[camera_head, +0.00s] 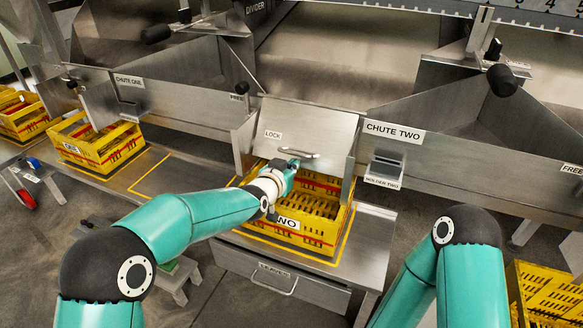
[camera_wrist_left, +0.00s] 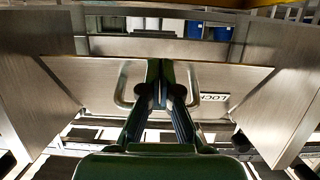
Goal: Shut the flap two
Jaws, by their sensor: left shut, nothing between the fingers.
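Flap two (camera_head: 325,122) is the steel panel at the mouth of chute two, with a LOCK label on its left. It appears tilted outward above the yellow crate, between two side plates. Its bar handle (camera_head: 312,155) is near its lower edge. My left gripper (camera_head: 292,164) is at the handle, shut and empty. In the left wrist view, the fingertips (camera_wrist_left: 166,72) are together in front of the flap (camera_wrist_left: 80,72), between the two ends of the handle (camera_wrist_left: 121,85). I cannot tell whether they touch it. My right arm shows at the right; its gripper is out of view.
The yellow crate (camera_head: 341,217) stands on a steel shelf (camera_head: 372,245) below the flap, behind my left forearm. A drawer (camera_head: 262,270) is under it. The CHUTE TWO plate (camera_head: 450,150) and a small holder (camera_head: 385,165) are to the right. Another crate (camera_head: 118,146) stands at left.

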